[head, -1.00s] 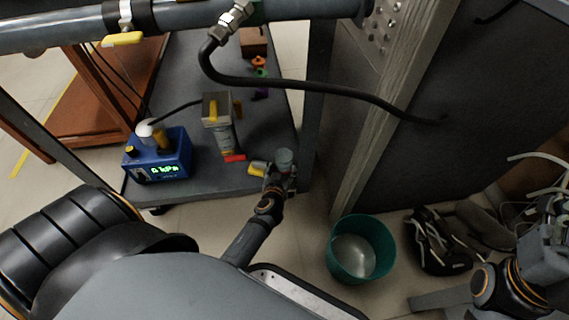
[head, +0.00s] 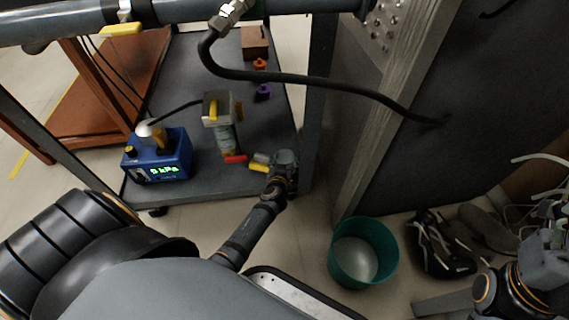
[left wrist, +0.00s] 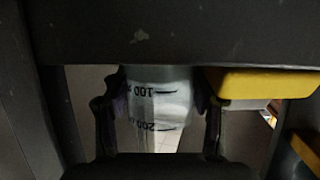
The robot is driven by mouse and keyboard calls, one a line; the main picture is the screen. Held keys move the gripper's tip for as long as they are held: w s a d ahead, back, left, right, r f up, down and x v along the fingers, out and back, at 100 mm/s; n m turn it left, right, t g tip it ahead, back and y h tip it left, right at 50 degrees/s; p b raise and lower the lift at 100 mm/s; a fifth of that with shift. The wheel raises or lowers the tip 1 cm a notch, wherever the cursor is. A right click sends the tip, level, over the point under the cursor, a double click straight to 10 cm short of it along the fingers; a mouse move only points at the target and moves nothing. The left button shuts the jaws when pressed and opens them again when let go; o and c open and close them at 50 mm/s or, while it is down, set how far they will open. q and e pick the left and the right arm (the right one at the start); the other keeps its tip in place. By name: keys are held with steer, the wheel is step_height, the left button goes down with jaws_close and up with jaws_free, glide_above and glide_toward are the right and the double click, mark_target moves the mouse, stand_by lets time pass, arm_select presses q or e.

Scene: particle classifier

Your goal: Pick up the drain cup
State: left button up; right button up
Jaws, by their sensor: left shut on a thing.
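The drain cup (left wrist: 158,105) is a clear cup with black graduation marks reading 100 and 200. In the left wrist view it stands between the two fingers of my left gripper (left wrist: 160,112), which is shut on it. In the head view my left gripper (head: 285,162) is at the cart's front right corner. The cup is hard to make out there from the grey gripper parts. My right gripper (head: 545,255) is partly in view at the right edge; its jaw state is unclear.
A yellow part (left wrist: 258,84) is close beside the cup. A blue pressure box (head: 157,158) stands on the grey cart (head: 200,190), with a block-topped device (head: 217,110) nearby. A black hose (head: 320,82) crosses above. A teal bin (head: 362,252) stands on the floor.

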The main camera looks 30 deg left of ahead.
arm_select(q)
steer(key=shift+s+f, duration=0.3)
steer(key=shift+f, duration=0.25)
steer(key=shift+c, duration=1.1)
steer(key=shift+r, duration=0.1)
steer(key=shift+r+p, duration=0.55)
steer(key=r+p, duration=0.4)
steer(key=r, duration=0.2)
steer(key=shift+w+r, duration=0.1)
steer(key=shift+w, duration=0.1)
steer(key=shift+r+p, duration=0.95)
steer(key=shift+r, duration=0.5)
